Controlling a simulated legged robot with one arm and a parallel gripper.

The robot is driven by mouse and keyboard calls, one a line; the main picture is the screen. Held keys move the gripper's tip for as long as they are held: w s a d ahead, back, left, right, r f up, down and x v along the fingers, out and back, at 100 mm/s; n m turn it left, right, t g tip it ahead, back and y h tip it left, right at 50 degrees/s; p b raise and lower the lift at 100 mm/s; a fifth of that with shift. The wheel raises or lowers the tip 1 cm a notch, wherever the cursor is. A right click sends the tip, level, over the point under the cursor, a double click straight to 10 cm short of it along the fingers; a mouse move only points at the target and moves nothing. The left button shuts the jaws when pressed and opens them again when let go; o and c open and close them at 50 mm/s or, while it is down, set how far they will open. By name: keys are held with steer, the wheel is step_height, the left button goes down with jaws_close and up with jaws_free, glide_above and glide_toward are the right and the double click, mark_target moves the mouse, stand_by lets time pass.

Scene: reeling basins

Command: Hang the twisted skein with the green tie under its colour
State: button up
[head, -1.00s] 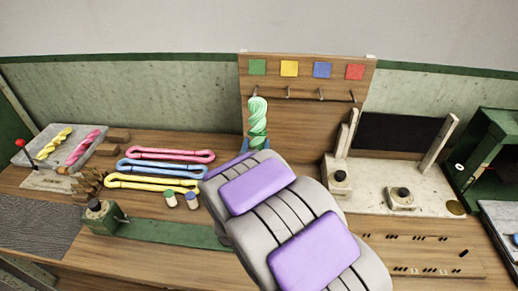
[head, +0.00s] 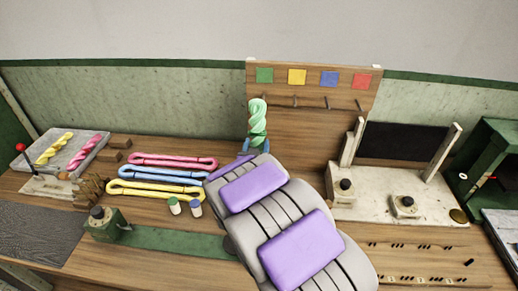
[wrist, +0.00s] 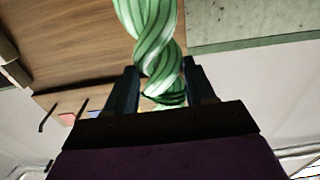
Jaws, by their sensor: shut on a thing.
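The twisted green-and-white skein (head: 257,116) stands upright in my gripper (head: 257,143), in front of the wooden board (head: 310,125). Its top is just below and slightly left of the green square (head: 264,75). The wrist view shows my gripper (wrist: 162,88) shut on one end of the skein (wrist: 150,35), with a finger on each side. A darker green band shows between the fingers; I cannot tell if it is the tie. Hooks stick out under the yellow (head: 296,77), blue (head: 329,79) and red (head: 362,81) squares. The hook under green is hidden behind the skein.
Pink, blue and yellow skeins (head: 173,161) lie on the bench left of my arm. Yellow and pink twisted skeins (head: 82,152) lie on a tray at far left. Two small jars (head: 184,207) stand near my arm. A pale stand with knobs (head: 400,195) is right.

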mark_target(262, 145)
steer(key=shift+w+a, duration=0.1)
steer(key=shift+w, duration=0.3)
steer(key=shift+w+d, duration=0.3)
steer(key=shift+d, duration=0.25)
steer(key=shift+w+d, duration=0.3)
steer(key=shift+d, duration=0.25)
steer(key=shift+w+a, duration=0.1)
steer(key=shift+w, duration=0.3)
steer(key=shift+w+a+f, duration=0.25)
steer(key=shift+w+a, duration=0.25)
steer(key=shift+a, duration=0.25)
steer(key=shift+w+d+p, duration=0.3)
steer(key=shift+w+d, duration=0.35)
steer(key=shift+w, duration=0.1)
steer(key=shift+w+f, duration=0.25)
steer(key=shift+w, duration=0.3)
steer(key=shift+w+f, duration=0.2)
steer(key=shift+w, duration=0.35)
